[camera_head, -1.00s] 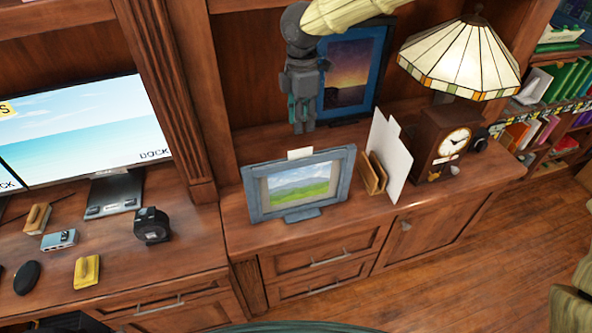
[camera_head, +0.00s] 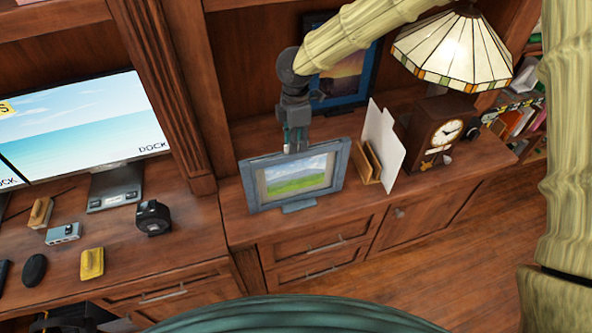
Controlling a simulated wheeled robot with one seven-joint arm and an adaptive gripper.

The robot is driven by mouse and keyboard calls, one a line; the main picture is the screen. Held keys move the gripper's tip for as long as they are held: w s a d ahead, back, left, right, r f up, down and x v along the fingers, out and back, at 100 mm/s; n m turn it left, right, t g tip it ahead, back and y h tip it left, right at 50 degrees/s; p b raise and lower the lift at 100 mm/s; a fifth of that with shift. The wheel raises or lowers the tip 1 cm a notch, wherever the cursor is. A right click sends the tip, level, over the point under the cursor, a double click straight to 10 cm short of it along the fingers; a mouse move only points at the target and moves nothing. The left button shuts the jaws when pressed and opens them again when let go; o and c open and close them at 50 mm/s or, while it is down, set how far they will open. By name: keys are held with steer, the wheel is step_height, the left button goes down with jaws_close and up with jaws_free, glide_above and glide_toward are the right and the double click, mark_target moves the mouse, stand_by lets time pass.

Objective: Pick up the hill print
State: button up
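The hill print (camera_head: 297,180) is a picture of green hills under a cloudy sky in a blue-grey frame. It stands upright on a small foot on the cabinet top, left of the letter holder. My gripper (camera_head: 296,148) points down at the middle of the print's top edge, its fingertips at or just behind that edge. The fingers look slightly apart, but whether they grip the frame is not clear. The pale tab seen on the top edge earlier is now mostly hidden by the fingers.
A wooden letter holder (camera_head: 368,163) with white sheets (camera_head: 383,145), a clock (camera_head: 440,134) and a stained-glass lamp (camera_head: 455,52) stand to the right. A dusk picture (camera_head: 345,83) leans behind my arm. A monitor (camera_head: 85,130) stands left, past a wood pillar (camera_head: 172,100).

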steer(key=shift+d+f, duration=0.1)
steer(key=shift+f, duration=0.5)
steer(key=shift+c, duration=0.4)
jaws_close()
steer(key=shift+r, duration=0.1)
